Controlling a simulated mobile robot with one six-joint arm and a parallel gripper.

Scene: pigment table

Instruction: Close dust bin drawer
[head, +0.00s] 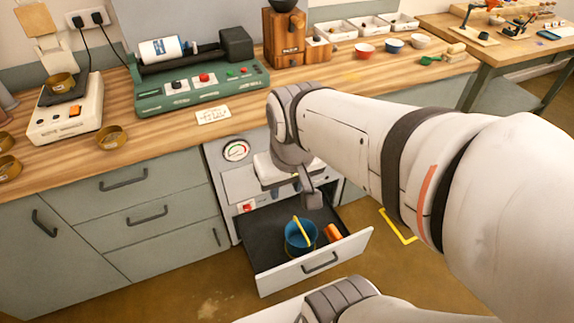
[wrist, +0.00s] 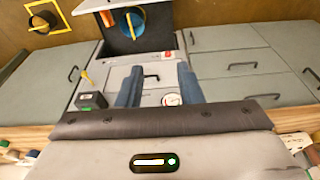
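The dust bin drawer (head: 350,249) stands pulled out of the cabinet below the worktop, with its pale front panel and dark handle (head: 320,263) facing the room. Inside it are a blue bucket (head: 299,240) with a yellow handle and an orange object (head: 332,232). In the wrist view the open drawer (wrist: 158,35) lies at the top, with the bucket (wrist: 132,24) in it. My gripper (head: 312,197) hangs above the drawer, inside of its front panel. In the wrist view its two blue fingers (wrist: 160,82) are spread apart with nothing between them.
A round gauge (head: 236,150) and a red switch (head: 246,207) are on the cabinet face by the drawer. Closed grey drawers (head: 150,215) stand to the left. The floor in front has a yellow marking (head: 398,228) to the right. The worktop (head: 235,105) holds a green machine (head: 200,85).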

